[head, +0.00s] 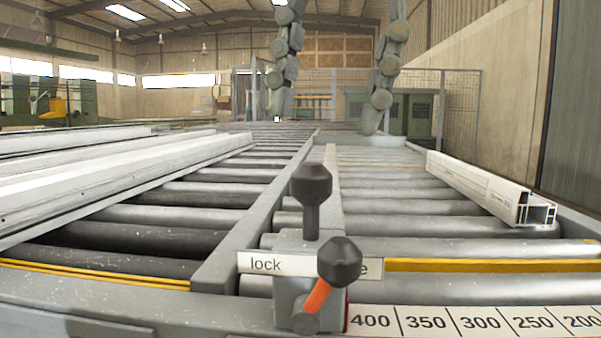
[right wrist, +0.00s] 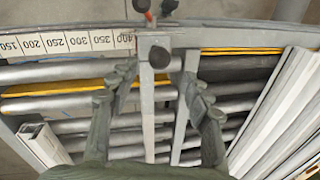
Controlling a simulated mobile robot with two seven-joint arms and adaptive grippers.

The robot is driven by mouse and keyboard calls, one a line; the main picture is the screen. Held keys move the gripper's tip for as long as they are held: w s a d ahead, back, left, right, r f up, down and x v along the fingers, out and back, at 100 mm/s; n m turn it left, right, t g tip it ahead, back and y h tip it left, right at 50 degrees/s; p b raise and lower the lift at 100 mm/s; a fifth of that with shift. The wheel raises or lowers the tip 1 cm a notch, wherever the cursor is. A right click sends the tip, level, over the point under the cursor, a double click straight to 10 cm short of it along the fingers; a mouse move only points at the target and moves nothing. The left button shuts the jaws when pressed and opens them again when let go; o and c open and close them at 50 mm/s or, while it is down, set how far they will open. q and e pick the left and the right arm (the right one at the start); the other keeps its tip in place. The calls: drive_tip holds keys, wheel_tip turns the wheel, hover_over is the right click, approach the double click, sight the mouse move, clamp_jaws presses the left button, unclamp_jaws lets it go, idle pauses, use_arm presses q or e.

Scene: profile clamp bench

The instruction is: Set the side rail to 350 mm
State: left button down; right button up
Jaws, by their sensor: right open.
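The side rail (head: 333,165) is a grey bar running back from a carriage block (head: 293,290) at the front. A dark knob (head: 311,186) stands upright on the block. An orange lever (head: 318,296) with a dark ball tilts right, toward the partly hidden word on the label plate (head: 255,263) and away from "lock". The red edge (head: 347,312) is just left of 400 on the scale (head: 480,321). My right gripper (head: 325,118) is open and empty above the rollers; in the right wrist view, the knob (right wrist: 158,57) appears between its fingertips. My left gripper is out of view.
A white profile (head: 490,188) lies on the rollers at the right. Long white profiles (head: 110,180) lie at the left. A fixed grey beam (head: 262,215) runs left of the rail. Bare rollers (head: 400,223) fill the space between rail and right profile.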

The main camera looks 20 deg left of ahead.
sight(315, 169)
drive_tip(key=f, duration=0.4)
drive_tip(key=a+f+b, duration=0.1)
drive_tip(key=f, duration=0.1)
drive_tip(key=shift+s+f, duration=0.1)
drive_tip(key=shift+s, duration=0.05)
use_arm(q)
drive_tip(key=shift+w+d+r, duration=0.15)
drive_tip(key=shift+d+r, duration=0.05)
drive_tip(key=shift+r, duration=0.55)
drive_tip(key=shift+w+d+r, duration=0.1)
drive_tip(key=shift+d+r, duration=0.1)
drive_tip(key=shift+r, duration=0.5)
use_arm(e)
drive_tip(key=shift+a+f, duration=0.1)
drive_tip(key=shift+f, duration=0.45)
clamp_jaws()
